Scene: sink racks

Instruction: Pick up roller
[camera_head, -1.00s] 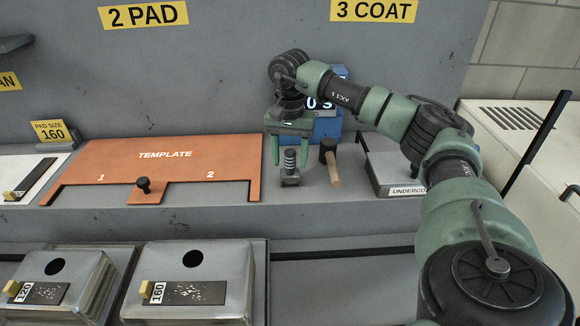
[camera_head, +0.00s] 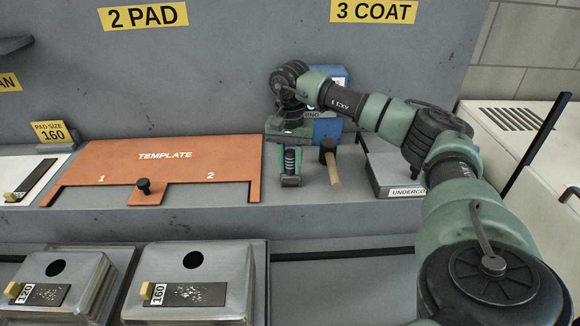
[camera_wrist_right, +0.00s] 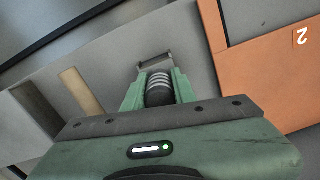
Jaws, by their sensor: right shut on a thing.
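The roller (camera_head: 290,160) stands upright on the grey ledge, with a dark ribbed grip. My right gripper (camera_head: 290,172) comes down on it from above, with its green fingers shut on either side of the grip. In the right wrist view, the ribbed grip of the roller (camera_wrist_right: 158,88) lies between the two fingers (camera_wrist_right: 158,80). A metal bracket at the roller's base shows just beyond the fingertips. The gripper body hides the top of the roller in the head view. My left gripper is not in view.
A wooden-handled tool with a black head (camera_head: 330,160) lies close to the right. A grey box labelled UNDERCO (camera_head: 395,178) is farther right. The orange template (camera_head: 165,160) lies to the left. A blue box (camera_head: 328,128) stands behind.

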